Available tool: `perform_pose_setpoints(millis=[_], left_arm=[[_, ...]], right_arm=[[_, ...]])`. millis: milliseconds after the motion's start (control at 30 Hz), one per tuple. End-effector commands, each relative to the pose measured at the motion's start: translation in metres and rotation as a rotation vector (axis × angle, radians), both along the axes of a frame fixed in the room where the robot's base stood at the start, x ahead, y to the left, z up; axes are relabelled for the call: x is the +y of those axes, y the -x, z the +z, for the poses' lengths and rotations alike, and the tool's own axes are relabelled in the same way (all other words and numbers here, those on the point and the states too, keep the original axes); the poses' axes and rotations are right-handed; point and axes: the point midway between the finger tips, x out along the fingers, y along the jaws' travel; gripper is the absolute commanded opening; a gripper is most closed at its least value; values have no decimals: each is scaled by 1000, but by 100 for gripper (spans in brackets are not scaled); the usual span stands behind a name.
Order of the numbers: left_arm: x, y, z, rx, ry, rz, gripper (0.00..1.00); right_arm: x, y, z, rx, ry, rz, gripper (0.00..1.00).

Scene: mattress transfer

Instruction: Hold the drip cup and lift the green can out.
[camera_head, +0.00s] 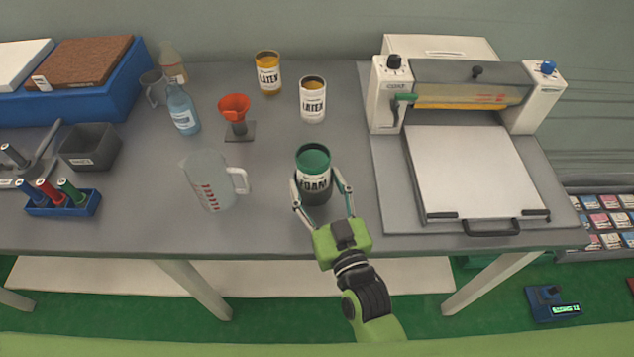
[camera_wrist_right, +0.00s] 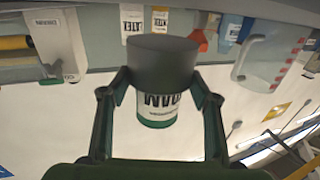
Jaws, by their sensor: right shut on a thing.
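The green can (camera_head: 313,160) has a green top and a white label with dark lettering. It stands upright in the dark grey drip cup (camera_head: 314,198), which hides its lower part. My right gripper (camera_head: 322,186) reaches in from the front with one finger on each side. In the right wrist view, which is upside down, its fingers (camera_wrist_right: 163,84) are shut on the drip cup (camera_wrist_right: 162,60), and the can (camera_wrist_right: 157,108) sticks out of it. I cannot tell whether the cup touches the table. My left gripper is not in view.
On the grey table (camera_head: 270,215), a measuring jug (camera_head: 207,180) stands left of the cup. Two LATEX cans (camera_head: 312,100) (camera_head: 268,73) and a red funnel (camera_head: 235,105) stand behind. A white press (camera_head: 470,170) stands at right. Bare table lies between jug and cup.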

Motion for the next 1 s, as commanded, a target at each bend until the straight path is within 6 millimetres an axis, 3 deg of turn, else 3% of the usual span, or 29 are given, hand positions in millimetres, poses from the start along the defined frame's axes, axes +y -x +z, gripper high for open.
perform_pose_setpoints(millis=[1000], left_arm=[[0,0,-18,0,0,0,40]], right_arm=[[0,-1,-25,-8,-2,-1,26]])
